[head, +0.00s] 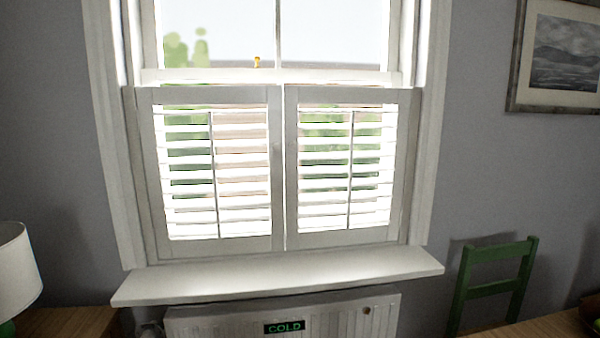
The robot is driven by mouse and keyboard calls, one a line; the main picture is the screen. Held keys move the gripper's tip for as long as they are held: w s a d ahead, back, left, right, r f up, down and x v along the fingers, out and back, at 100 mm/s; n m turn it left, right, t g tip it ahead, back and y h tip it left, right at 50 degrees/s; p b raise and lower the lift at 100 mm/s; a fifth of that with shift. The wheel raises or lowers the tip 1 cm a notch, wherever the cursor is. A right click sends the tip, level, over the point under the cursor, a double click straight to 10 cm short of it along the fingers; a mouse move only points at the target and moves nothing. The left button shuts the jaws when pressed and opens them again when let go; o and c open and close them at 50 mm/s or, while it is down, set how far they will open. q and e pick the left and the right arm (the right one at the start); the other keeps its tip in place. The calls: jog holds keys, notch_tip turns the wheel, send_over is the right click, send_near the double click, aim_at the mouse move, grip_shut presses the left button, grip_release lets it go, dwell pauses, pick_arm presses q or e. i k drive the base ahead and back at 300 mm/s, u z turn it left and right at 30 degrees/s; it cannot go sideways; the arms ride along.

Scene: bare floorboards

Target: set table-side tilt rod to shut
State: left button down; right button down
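Two white shutter panels stand side by side in the lower half of the window, both closed in their frame. The right panel (398,185) is on the side of the wooden table and green chair. Its thin upright tilt rod (350,170) runs down the middle of its slats. The left panel (146,180) has a similar tilt rod (214,175) and is on the lamp side. The slats of both panels are tilted open, with bright light and greenery showing between them. Neither of my grippers is in view.
A white sill (280,275) juts out below the shutters, above a white radiator (350,318) with a "COLD" sign (284,327). A lamp (18,265) stands at left. A green chair (497,275) and a wooden table (550,328) are at lower right. A framed picture (514,60) hangs at upper right.

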aim_at(352, 111)
jog(key=u, duration=0.2)
jog(key=i, duration=1.55)
jog(key=z, duration=1.05)
